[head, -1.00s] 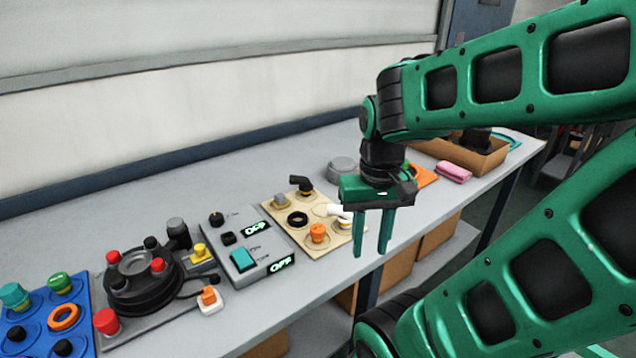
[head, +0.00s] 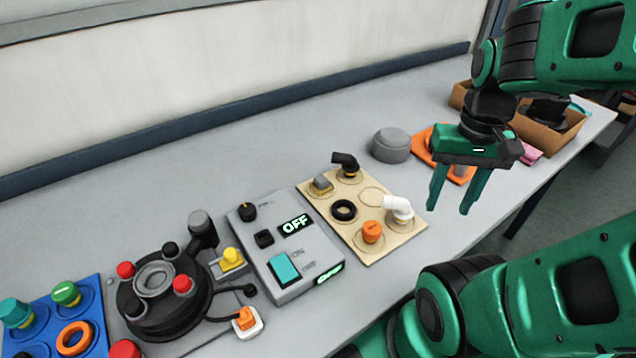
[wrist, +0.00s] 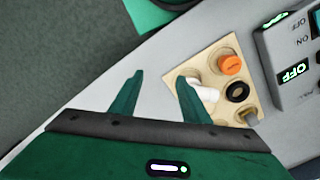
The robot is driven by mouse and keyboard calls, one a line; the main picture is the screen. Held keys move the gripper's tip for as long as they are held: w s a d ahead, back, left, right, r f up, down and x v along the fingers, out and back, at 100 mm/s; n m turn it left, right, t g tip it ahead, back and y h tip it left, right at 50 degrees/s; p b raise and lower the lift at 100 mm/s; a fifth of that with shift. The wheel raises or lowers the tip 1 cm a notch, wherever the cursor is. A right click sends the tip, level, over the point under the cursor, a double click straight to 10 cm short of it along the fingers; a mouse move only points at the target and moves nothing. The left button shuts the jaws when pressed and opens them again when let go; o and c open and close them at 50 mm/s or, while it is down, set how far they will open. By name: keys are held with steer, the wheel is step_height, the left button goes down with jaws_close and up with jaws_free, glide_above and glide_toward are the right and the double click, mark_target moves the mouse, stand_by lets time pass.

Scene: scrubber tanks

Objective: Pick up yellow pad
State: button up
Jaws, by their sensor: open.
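I cannot make out a yellow pad in either view. The only clearly yellow thing is a small yellow knob (head: 231,257) on a grey block, left of the control box in the head view. A pink block (head: 530,152) lies near the cardboard box, partly hidden behind my gripper. My gripper (head: 450,208) is open and empty, fingers pointing down, right of the beige board near the table's front edge. In the wrist view, its spread fingers (wrist: 160,78) show with nothing between them; the right one overlaps the board's edge.
The beige board (head: 415,228) carries several fittings, including a white elbow and an orange cap. The grey control box (head: 330,262) reads OFF. A grey round lid (head: 391,145), an orange mat (head: 424,143) and a cardboard box (head: 560,143) stand further right. Table behind them is clear.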

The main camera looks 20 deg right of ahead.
steer(key=m+y, duration=0.4)
steer(key=m, duration=0.5)
glide_toward(322, 178)
steer(key=shift+g, duration=0.3)
steer(key=shift+w+x, duration=0.15)
steer(key=shift+x, duration=2)
steer(key=shift+w+x, duration=0.15)
steer(key=shift+x, duration=1.95)
steer(key=shift+c, duration=0.5)
steer(key=c, duration=1)
